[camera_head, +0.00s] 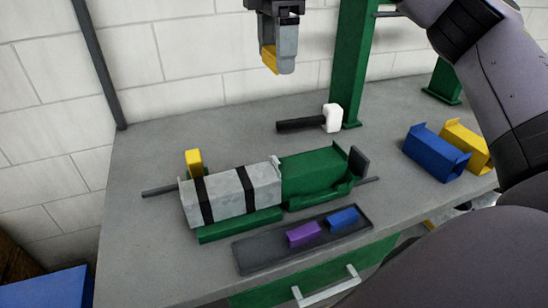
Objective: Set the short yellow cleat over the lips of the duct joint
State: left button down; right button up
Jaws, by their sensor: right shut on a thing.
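My right gripper (277,66) is high above the back of the bench, shut on the short yellow cleat (268,58). The cleat shows at the left of the fingers, partly hidden by them. It is well above and behind the duct and touches nothing on the bench. A grey duct section (232,191) with two black straps lies in a green cradle. Its right end meets a green piece (313,168). I cannot clearly make out the lips at this joint. My left gripper is not in view.
A dark tray (261,262) in front holds a purple cleat (303,234) and a blue cleat (343,218). A white-headed mallet (331,118) lies behind the duct, near a green post (354,60). Blue (432,152) and yellow (466,142) channels stand at right. A yellow block (194,161) is behind the duct's left end.

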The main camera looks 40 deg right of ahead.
jog(key=b, duration=0.2)
send_over(276, 159)
notch_tip(276, 159, down, 8)
notch_tip(276, 159, down, 6)
jog(key=shift+s+f, duration=0.1)
notch_tip(276, 159, down, 5)
jog(key=shift+f, duration=0.1)
